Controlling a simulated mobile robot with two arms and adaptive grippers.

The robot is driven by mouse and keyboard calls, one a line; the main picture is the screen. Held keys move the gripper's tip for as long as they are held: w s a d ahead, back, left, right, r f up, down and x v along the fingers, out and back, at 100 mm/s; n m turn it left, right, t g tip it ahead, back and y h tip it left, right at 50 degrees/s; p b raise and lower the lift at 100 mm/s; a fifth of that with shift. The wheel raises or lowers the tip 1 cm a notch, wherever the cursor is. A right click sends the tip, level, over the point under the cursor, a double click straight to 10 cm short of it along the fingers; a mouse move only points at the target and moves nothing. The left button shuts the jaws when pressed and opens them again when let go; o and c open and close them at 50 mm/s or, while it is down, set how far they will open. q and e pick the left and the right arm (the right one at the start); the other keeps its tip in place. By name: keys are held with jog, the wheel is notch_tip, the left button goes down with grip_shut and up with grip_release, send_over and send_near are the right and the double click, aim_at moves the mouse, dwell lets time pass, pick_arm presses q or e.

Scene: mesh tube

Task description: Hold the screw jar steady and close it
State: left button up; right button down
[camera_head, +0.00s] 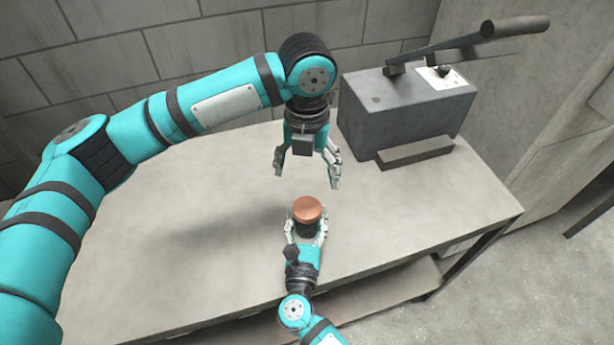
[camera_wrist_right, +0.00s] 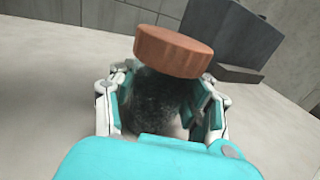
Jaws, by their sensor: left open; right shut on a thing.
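The screw jar has a dark, speckled body (camera_wrist_right: 160,98) and stands upright near the front edge of the table. A copper-brown lid (camera_head: 306,209) sits on top of it and also shows in the right wrist view (camera_wrist_right: 173,52). I cannot tell whether the lid is threaded on or only resting. My right gripper (camera_head: 306,236) is shut around the jar body below the lid, one finger on each side. My left gripper (camera_head: 308,184) points down with its fingers spread. It is empty, above and a little behind the lid, apart from it.
A grey block-shaped machine (camera_head: 405,110) with a long lever handle (camera_head: 470,43) stands at the back right of the table (camera_head: 430,205). A block wall is behind. The table top is clear to the left and right of the jar. A lower shelf shows under the front edge.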

jog(key=c, duration=0.5)
grip_release()
jog(key=shift+s, duration=0.1)
jog(key=s, duration=0.8)
jog(key=s+a, duration=0.1)
jog(key=s, duration=0.2)
jog(key=shift+s, duration=0.4)
jog(key=shift+f, duration=0.1)
